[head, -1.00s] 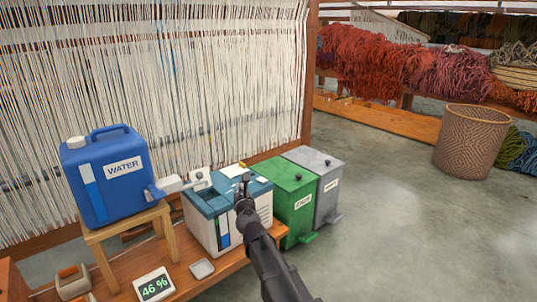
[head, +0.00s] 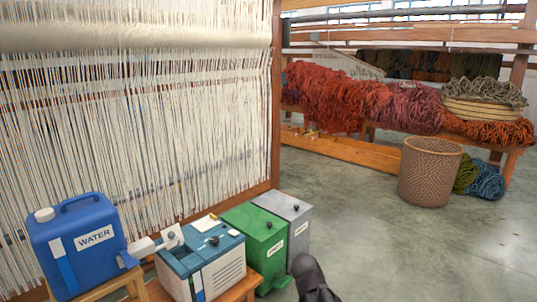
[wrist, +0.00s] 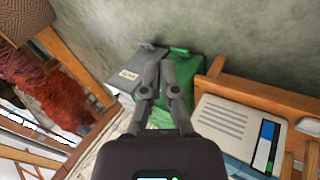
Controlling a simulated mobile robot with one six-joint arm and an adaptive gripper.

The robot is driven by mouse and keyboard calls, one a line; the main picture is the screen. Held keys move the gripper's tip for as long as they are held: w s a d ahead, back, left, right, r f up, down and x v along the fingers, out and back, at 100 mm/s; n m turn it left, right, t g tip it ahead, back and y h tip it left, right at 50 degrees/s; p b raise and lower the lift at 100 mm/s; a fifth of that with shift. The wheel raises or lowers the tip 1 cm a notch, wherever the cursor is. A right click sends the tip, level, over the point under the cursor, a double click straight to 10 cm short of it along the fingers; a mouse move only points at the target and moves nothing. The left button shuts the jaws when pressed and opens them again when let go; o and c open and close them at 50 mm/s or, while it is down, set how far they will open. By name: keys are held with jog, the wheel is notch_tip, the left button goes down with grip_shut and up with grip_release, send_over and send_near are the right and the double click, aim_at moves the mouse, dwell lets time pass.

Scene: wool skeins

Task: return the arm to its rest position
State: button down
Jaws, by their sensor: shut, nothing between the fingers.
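My gripper (wrist: 167,82) shows in the wrist view with its two grey fingers together and nothing between them. In that view it is in front of the grey bin (wrist: 138,76) and the green bin (wrist: 188,68), apart from them as far as I can tell. In the head view only a dark part of my arm shows at the bottom edge, right of the bins; the fingers are out of that view.
A blue water jug (head: 75,250) stands left of a blue-and-white box (head: 207,262). The green bin (head: 258,240) and grey bin (head: 293,222) stand beside it, before the loom (head: 140,140). A woven basket (head: 430,172) stands at right. Floor between is clear.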

jog(key=s+d+r+m+g+y+p, duration=0.15)
jog(key=s+m+g+y+p, duration=0.3)
jog(key=s+m, duration=0.55)
notch_tip(320, 180, up, 38)
jog(key=s+n+p, duration=0.2)
jog(key=p, duration=3.5)
jog(key=shift+g, duration=0.45)
jog(key=shift+s+a+f+h, duration=0.1)
jog(key=shift+a+h, duration=0.1)
jog(key=shift+h, duration=0.05)
